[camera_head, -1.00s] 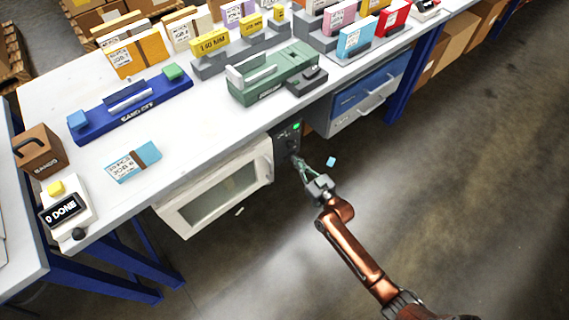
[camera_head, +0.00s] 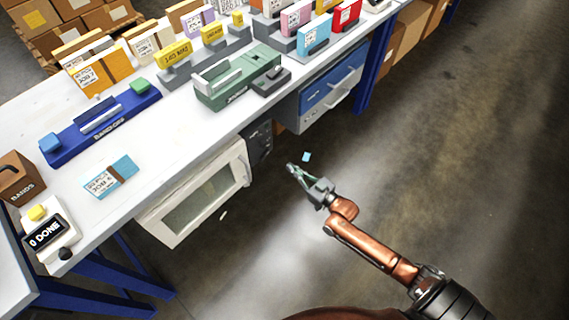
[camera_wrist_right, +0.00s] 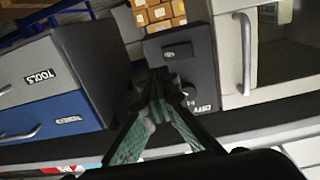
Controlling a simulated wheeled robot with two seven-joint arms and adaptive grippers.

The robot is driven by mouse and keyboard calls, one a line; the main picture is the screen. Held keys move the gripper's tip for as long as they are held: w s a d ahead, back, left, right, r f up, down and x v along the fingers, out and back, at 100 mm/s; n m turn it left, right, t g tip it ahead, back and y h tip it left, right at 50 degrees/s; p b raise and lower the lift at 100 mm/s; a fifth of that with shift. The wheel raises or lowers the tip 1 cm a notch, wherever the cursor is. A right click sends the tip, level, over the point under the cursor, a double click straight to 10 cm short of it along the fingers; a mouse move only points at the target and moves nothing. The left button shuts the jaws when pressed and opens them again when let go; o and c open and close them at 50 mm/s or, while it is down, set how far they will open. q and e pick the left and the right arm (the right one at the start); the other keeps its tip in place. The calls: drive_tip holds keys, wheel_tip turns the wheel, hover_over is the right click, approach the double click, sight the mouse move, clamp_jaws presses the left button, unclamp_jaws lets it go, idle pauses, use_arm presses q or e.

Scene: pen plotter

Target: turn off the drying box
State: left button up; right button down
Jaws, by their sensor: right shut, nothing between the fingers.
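The drying box (camera_head: 197,190) hangs under the workbench in the head view, with a white door, a window and a handle. Its dark control panel (camera_head: 259,142) is at the door's right end, and no green light shows on it. In the right wrist view the panel (camera_wrist_right: 192,62) appears upside down, with a dark display (camera_wrist_right: 178,51) and a knob (camera_wrist_right: 188,94) partly hidden behind the fingers. My right gripper (camera_head: 291,167) is shut and empty, apart from the panel, to its lower right; its fingertips also show in the right wrist view (camera_wrist_right: 158,82). My left gripper is not in view.
The workbench (camera_head: 140,195) above holds a blue bander (camera_head: 100,122), a green machine (camera_head: 235,80) and colored boxes. Drawers (camera_head: 330,92) stand right of the panel. A small light-blue piece (camera_head: 306,157) shows near the gripper. Open floor lies to the right.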

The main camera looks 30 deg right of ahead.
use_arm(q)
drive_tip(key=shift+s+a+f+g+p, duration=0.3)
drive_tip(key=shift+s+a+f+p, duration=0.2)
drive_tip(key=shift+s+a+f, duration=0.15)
use_arm(e)
drive_tip(key=shift+d+v, duration=0.2)
drive_tip(key=shift+v, duration=0.9)
drive_tip(key=shift+d+v, duration=0.2)
drive_tip(key=shift+v, duration=0.95)
drive_tip(key=shift+w, duration=0.1)
